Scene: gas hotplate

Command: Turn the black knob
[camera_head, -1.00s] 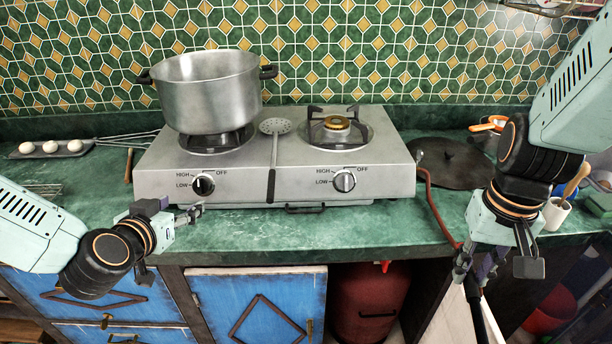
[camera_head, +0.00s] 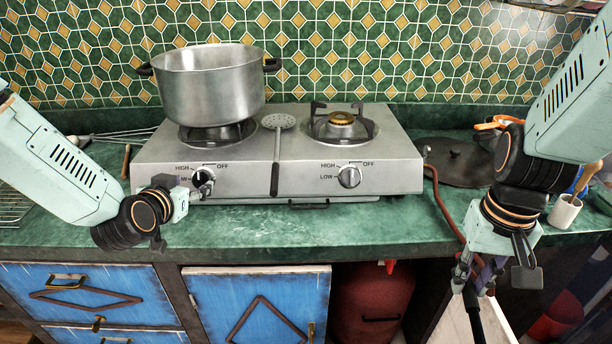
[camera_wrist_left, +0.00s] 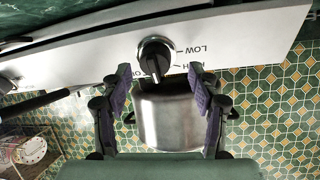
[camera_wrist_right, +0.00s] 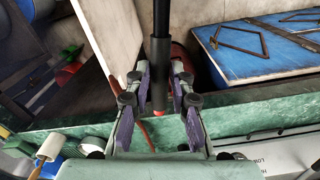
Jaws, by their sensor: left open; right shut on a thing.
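The black knob (camera_head: 203,178) is on the left of the stove's front panel, beside HIGH, LOW and OFF marks. My left gripper (camera_head: 197,188) is open right in front of it and partly covers it in the head view. In the left wrist view the knob (camera_wrist_left: 155,57) sits just beyond and between the spread fingertips (camera_wrist_left: 158,76); contact cannot be told. My right gripper (camera_head: 470,287) is shut on a black rod (camera_head: 474,315), low in front of the counter. The rod (camera_wrist_right: 160,60) also shows between its fingers in the right wrist view.
The gas hotplate (camera_head: 240,180) carries a large steel pot (camera_head: 210,88) on its left burner and a skimmer (camera_head: 277,150) in the middle. A red hose (camera_head: 443,205) runs down the counter's right side. The counter's front is mostly clear.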

